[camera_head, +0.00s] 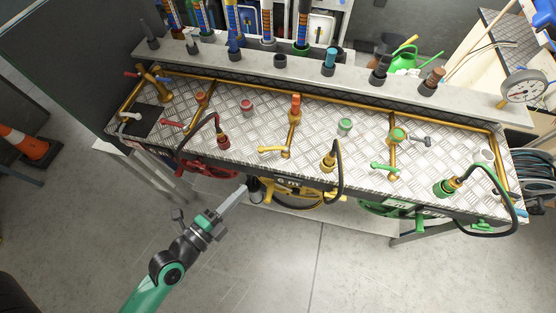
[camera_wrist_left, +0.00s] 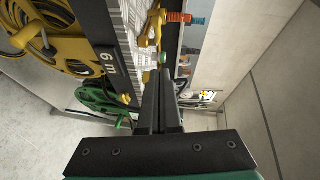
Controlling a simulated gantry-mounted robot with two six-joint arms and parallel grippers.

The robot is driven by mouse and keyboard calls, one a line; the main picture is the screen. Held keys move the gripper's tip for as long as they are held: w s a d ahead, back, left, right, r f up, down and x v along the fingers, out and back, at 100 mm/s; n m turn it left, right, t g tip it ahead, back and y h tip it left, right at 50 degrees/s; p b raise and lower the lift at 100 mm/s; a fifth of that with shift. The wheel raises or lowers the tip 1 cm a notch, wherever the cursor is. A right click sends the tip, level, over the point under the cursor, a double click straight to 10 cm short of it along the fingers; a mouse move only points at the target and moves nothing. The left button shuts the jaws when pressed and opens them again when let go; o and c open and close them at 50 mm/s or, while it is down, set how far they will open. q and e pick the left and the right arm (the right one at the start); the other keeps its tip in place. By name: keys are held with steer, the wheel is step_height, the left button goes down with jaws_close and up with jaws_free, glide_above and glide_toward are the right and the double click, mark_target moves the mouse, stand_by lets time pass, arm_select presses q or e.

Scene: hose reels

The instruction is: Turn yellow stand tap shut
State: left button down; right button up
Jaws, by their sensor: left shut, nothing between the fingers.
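The yellow stand tap has a yellow lever (camera_head: 271,149) at the front end of a brass pipe (camera_head: 290,137), mid-bench in the head view. The lever points left, roughly crosswise to the pipe, which carries an orange fitting (camera_head: 295,106) at its back end. In the left wrist view a yellow fitting (camera_wrist_left: 151,28) and the orange piece (camera_wrist_left: 182,17) show beyond the fingers; the lever's angle is unclear there. My left gripper (camera_head: 243,190) is shut and empty, in front of the bench edge, apart from the tap. It also shows in the left wrist view (camera_wrist_left: 164,75). My right gripper is out of view.
A yellow hose reel (camera_head: 300,194) hangs below the bench, between a red reel (camera_head: 207,168) and a green reel (camera_head: 388,208). A black hose loop (camera_head: 340,165) stands right of the yellow tap. Red (camera_head: 172,124) and green (camera_head: 383,168) levers flank it. Floor in front is clear.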

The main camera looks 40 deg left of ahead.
arm_select(q)
steer(key=p, duration=0.4)
glide_toward(273, 149)
steer(key=w+d, duration=0.2)
steer(key=w+a+b, duration=0.1)
steer(key=w+a+f+b, duration=0.1)
steer(key=w+a, duration=0.1)
steer(key=shift+w+b, duration=0.1)
steer(key=shift+b, duration=0.2)
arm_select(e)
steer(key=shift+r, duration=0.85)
